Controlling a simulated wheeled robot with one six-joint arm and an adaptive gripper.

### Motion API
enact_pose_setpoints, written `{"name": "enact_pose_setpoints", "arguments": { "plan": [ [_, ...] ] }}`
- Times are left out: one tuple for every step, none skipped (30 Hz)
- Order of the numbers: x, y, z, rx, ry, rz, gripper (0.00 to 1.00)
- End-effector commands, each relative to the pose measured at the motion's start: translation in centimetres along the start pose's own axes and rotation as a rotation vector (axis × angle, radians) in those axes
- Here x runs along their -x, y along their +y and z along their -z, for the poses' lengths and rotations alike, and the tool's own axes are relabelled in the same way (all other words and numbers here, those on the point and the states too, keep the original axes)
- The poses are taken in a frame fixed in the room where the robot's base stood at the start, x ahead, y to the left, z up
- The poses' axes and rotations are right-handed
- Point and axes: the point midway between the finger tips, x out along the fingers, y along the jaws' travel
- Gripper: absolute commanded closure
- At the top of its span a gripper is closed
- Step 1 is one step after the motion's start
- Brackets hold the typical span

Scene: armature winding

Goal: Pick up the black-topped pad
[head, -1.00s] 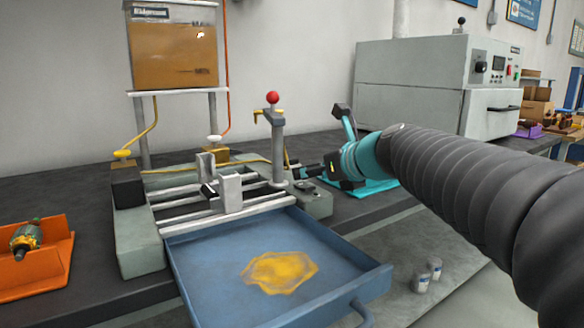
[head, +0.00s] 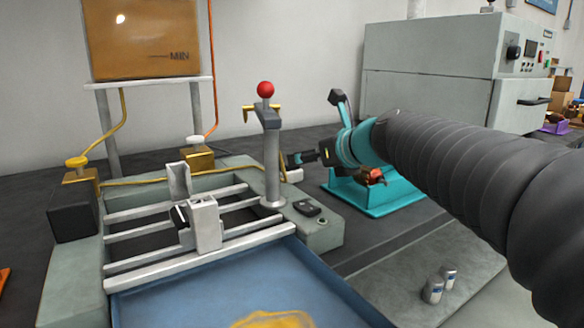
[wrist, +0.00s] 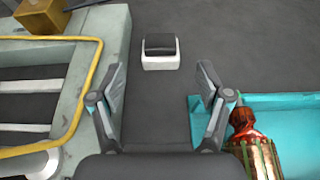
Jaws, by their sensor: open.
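The black-topped pad (wrist: 160,52) is a small white block with a dark top. In the wrist view it sits on the dark bench, just beyond and between my fingertips. My gripper (wrist: 160,72) is open and empty, its two fingers spread wider than the pad. In the head view my gripper (head: 300,159) is above the bench, right of the red-knobbed post. A small white piece (head: 294,175) shows just below it, probably the pad, mostly hidden.
A teal tray (head: 400,198) holding a copper-wound armature (wrist: 254,145) lies close right of my gripper. The grey machine frame (head: 325,236) with the red-knobbed post (head: 271,160) and yellow tube is on the left. Bare dark bench surrounds the pad.

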Motion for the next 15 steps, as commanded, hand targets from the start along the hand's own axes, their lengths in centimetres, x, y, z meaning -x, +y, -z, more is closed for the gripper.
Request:
{"name": "enact_pose_setpoints", "arguments": {
  "plan": [
    [-0.6,0.0,0.1,-0.001,0.001,0.000,0.23],
    [-1.0,-0.1,0.1,-0.001,0.001,0.000,0.23],
    [-1.7,-0.1,0.1,-0.002,0.002,0.000,0.23],
    [-2.2,-0.2,0.2,-0.002,0.002,0.001,0.23],
    [-2.8,-0.3,0.2,-0.003,0.003,0.003,0.23],
    [-3.6,-0.4,0.2,-0.003,0.003,0.004,0.23],
    [-4.1,-0.4,0.2,-0.003,0.003,0.004,0.23],
    [-4.7,-0.4,0.2,-0.002,0.003,0.005,0.23],
    [-5.3,-0.4,0.2,-0.002,0.002,0.006,0.23],
    [-5.8,-0.5,0.2,-0.003,0.002,0.006,0.23],
    [-6.2,-0.5,0.3,-0.003,0.003,0.006,0.23],
    [-6.7,-0.5,0.2,-0.003,0.002,0.006,0.23],
    [-7.0,-0.5,0.2,-0.002,0.001,0.006,0.23],
    [-7.3,-0.4,0.2,-0.002,0.001,0.006,0.23],
    [-7.6,-0.4,0.2,-0.002,0.001,0.006,0.23]
  ]
}}
